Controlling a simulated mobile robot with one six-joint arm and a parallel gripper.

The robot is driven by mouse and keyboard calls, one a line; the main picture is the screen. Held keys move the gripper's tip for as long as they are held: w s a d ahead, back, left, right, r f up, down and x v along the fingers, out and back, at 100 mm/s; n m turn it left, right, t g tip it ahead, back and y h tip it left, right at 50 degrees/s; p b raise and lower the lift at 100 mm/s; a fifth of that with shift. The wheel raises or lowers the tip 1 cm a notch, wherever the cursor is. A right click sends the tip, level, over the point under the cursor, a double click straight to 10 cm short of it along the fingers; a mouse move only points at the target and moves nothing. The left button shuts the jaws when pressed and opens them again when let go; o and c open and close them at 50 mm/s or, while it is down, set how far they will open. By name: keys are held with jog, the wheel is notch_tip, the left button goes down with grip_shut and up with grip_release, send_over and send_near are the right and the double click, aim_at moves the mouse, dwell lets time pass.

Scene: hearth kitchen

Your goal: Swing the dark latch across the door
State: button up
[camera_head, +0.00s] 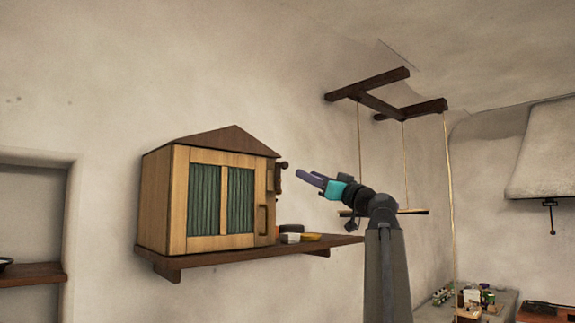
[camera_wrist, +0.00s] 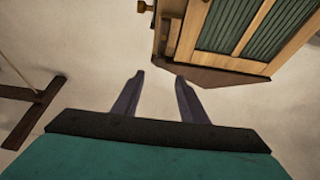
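The small wooden cabinet (camera_head: 180,200) has a gabled dark roof and a door (camera_head: 222,241) with green ribbed panels, which looks closed. The dark latch (camera_head: 278,180) is at the door's upper right edge and looks upright, with a round knob (camera_head: 284,165) sticking out to the right. The knob also shows at the top of the wrist view (camera_wrist: 143,7). My gripper (camera_head: 303,176) is just right of the latch, pointing left, apart from it. In the wrist view its two fingers (camera_wrist: 158,77) are spread with nothing between them.
The cabinet stands on a wall shelf (camera_head: 215,257) with small items, including a yellow one (camera_head: 310,237), at its right. A hanging wooden frame (camera_head: 380,100) with cords is behind and above my arm. The wall above the cabinet is clear.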

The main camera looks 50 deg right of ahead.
aim_at(286, 165)
jog(key=p+x, duration=0.4)
jog(key=x, duration=0.5)
jog(key=shift+w+r, duration=0.15)
jog(key=shift+w, duration=0.1)
jog(key=shift+w+r, duration=0.15)
jog(key=shift+w, duration=0.55)
